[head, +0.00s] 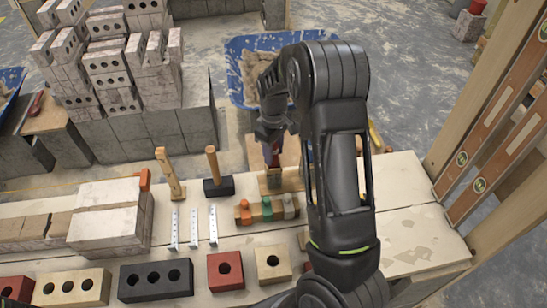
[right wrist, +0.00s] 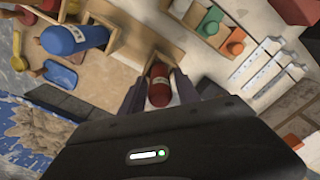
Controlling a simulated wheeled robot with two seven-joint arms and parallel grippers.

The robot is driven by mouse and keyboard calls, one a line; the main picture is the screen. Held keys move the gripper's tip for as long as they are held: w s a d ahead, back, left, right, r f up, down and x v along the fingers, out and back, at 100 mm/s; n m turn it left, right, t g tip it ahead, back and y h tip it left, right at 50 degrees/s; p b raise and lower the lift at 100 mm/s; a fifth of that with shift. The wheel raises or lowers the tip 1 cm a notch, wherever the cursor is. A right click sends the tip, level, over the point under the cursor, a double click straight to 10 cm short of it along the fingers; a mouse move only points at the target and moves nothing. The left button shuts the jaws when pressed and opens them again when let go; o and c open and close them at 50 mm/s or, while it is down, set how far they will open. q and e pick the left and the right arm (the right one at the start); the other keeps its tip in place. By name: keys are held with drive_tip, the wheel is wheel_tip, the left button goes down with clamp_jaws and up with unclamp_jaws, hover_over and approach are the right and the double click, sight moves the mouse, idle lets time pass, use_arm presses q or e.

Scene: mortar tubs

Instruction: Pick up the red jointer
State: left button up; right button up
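The red jointer (right wrist: 159,86) shows its rounded red handle between the two fingers of my right gripper (right wrist: 160,84) in the right wrist view. In the head view my right gripper (head: 272,138) points down at a wooden holder (head: 283,181) on the bench, with a bit of the red handle (head: 274,157) showing at its fingers. The fingers are close on both sides of the handle; I cannot tell whether they touch it. The jointer's lower part is hidden. My left gripper is not in view.
A blue-handled tool (right wrist: 76,39) stands beside the jointer. A blue mortar tub (head: 236,86) lies behind. The bench's right end is clear.

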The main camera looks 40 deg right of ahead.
clamp_jaws()
idle(0.5)
wheel_tip(320, 180, up, 18)
drive_tip(key=b, duration=0.1)
idle(0.6)
idle(0.4)
drive_tip(key=shift+c, duration=1.4)
unclamp_jaws()
clamp_jaws()
